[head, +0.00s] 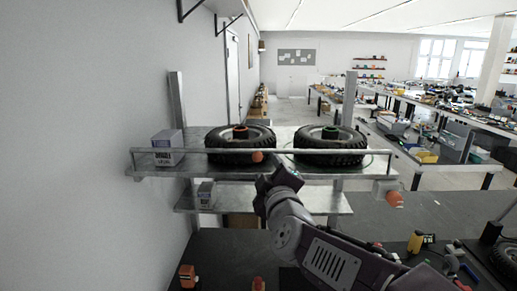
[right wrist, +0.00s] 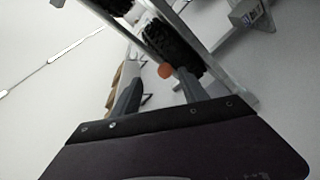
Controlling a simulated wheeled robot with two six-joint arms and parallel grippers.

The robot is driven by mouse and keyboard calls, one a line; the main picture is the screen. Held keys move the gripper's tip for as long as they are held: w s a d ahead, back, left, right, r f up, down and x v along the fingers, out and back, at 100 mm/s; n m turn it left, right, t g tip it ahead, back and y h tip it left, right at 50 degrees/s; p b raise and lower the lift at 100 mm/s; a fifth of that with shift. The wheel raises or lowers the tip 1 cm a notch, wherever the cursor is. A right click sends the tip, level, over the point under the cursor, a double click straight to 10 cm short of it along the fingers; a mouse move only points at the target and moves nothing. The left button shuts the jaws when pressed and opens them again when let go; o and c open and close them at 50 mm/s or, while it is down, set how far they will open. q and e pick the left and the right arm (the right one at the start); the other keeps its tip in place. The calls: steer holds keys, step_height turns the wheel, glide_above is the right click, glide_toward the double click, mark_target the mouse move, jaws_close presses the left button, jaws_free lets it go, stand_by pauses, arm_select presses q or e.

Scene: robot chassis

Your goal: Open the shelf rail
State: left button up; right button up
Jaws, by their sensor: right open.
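The shelf rail (head: 330,152) is a thin metal bar across the front of the upper metal shelf (head: 180,171). It appears closed, running in front of two tires. An orange-red knob (head: 257,156) sits at the rail's middle. My right gripper (head: 277,178) is just below and to the right of the knob. In the right wrist view my right gripper (right wrist: 160,84) is open, with the knob (right wrist: 165,71) visible between and beyond its fingers. The gripper looks empty and apart from the knob. My left gripper is in neither view.
Two black tires (head: 240,145) (head: 330,146) lie flat on the upper shelf, beside a grey box (head: 166,147). A lower shelf (head: 310,203) holds a small box (head: 206,195). Another orange part (head: 395,199) hangs at the right end. A dark worktop (head: 222,251) lies below.

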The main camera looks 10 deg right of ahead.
mark_target(258, 160)
steer(key=w, duration=0.2)
steer(key=w+a, duration=0.1)
steer(key=w, duration=0.1)
steer(key=w+p, duration=0.1)
steer(key=w, duration=0.1)
steer(key=shift+a+r, duration=0.15)
steer(key=shift+a, duration=0.25)
steer(key=w, duration=0.1)
steer(key=w+d, duration=0.1)
steer(key=w, duration=0.1)
steer(key=shift+d+f, duration=0.2)
steer(key=shift+w+d, duration=0.1)
steer(key=shift+d, duration=0.1)
steer(key=shift+a, duration=0.25)
steer(key=shift+c, duration=0.3)
steer(key=shift+s+a+r, duration=0.1)
steer(key=shift+s+a, duration=0.1)
steer(key=c, duration=1.1)
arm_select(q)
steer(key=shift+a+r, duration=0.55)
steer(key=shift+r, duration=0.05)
arm_select(e)
jaws_close()
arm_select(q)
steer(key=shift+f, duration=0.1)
arm_select(e)
steer(key=shift+f, duration=0.2)
